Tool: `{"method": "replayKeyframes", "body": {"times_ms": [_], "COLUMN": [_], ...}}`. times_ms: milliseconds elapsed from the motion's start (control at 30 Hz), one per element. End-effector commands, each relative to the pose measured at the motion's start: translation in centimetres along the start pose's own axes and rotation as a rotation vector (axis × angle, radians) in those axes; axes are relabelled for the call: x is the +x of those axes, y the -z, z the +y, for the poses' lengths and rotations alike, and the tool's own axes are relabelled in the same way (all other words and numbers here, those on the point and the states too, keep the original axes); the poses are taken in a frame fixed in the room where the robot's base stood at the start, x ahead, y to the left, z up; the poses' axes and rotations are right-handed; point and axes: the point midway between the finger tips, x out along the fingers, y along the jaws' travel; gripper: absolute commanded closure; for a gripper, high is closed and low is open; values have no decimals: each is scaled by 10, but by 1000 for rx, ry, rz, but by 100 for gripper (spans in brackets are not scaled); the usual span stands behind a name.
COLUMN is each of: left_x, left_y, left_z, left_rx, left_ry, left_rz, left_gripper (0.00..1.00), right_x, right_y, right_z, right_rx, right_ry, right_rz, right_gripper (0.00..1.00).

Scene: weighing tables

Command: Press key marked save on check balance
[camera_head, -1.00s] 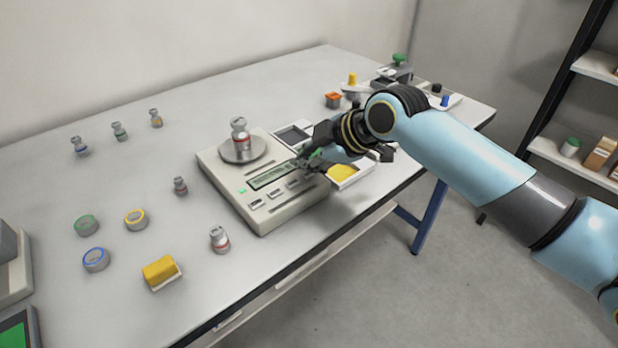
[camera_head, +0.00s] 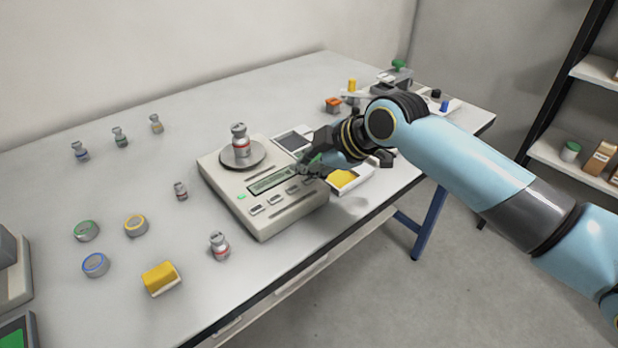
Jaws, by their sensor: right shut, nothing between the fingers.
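The check balance (camera_head: 240,198) stands on the table with a red-banded vial (camera_head: 240,141) upright on its round pan (camera_head: 257,158). Its display (camera_head: 272,181) and a row of grey keys (camera_head: 275,199) are on the sloped front. The key labels are too small to read, so I cannot tell which one is save. My right gripper (camera_head: 302,172) is shut and empty, its tips over the right end of the display and key row. It hides the right end of the row, and I cannot tell whether it touches a key. My left gripper is not in view.
A tray with a yellow block (camera_head: 343,179) lies right of the balance, close to my right gripper. The table's front edge is near.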

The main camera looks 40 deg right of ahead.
Motion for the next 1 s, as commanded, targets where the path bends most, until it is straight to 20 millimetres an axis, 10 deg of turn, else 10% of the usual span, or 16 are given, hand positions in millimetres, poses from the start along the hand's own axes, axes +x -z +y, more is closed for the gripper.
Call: {"method": "replayKeyframes", "body": {"times_ms": [1000], "left_x": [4], "left_y": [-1], "left_z": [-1], "left_rx": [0], "left_ry": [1], "left_rz": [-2], "left_gripper": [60], "right_x": [6], "right_y": [-5], "right_z": [-5], "right_rx": [0], "right_ry": [0], "right_rz": [0], "right_gripper": [100]}}
